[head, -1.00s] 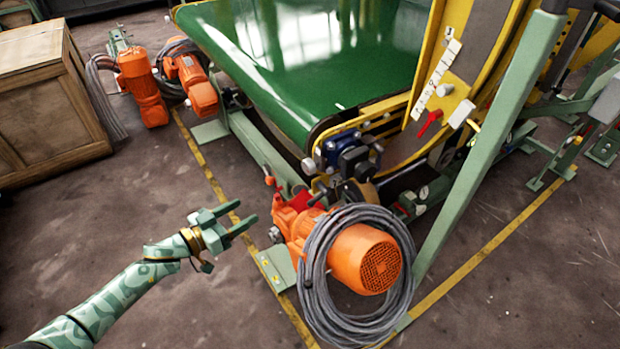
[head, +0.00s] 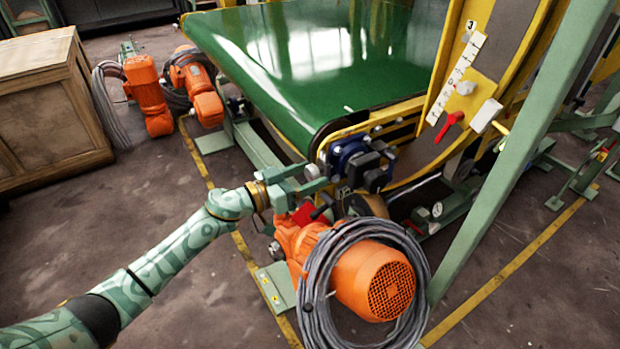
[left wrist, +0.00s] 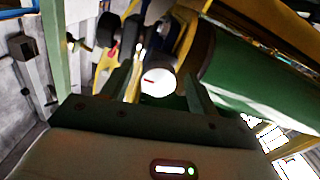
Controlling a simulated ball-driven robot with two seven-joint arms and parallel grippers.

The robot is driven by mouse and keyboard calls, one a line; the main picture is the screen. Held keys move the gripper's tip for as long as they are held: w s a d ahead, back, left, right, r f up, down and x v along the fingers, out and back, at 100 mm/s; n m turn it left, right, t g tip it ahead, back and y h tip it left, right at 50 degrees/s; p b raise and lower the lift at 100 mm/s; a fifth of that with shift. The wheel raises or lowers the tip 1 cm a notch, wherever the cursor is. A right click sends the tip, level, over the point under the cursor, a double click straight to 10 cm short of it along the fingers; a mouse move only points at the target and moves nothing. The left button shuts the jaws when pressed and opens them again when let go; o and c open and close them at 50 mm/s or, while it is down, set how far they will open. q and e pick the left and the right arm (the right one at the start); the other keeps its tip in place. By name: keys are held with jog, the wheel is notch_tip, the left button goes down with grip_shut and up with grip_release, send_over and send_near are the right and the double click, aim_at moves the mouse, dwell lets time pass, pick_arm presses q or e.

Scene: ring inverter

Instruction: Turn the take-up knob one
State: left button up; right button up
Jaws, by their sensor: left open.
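The take-up knob is a pale round disc (left wrist: 158,82) with a short red mark, in the left wrist view. In the head view it shows small and grey (head: 312,172) at the near corner of the green belt, partly covered by my fingers. My left gripper (head: 314,178) is open, its two fingers pointing right at the knob. In the left wrist view the knob lies between the two finger lines (left wrist: 155,98), beyond the gripper body. I cannot tell whether the fingers touch it. My right gripper is not in view.
An orange motor (head: 375,283) with coiled grey cable stands just below my left gripper. A blue bearing block (head: 345,155) sits right of the knob. The green belt (head: 300,60) lies behind. A red lever (head: 449,126) is on the yellow frame. Open floor (head: 160,205) lies left.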

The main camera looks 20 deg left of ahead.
pick_arm(q)
jog(key=shift+w+d, duration=0.15)
jog(key=shift+w, duration=0.05)
jog(key=c, duration=1)
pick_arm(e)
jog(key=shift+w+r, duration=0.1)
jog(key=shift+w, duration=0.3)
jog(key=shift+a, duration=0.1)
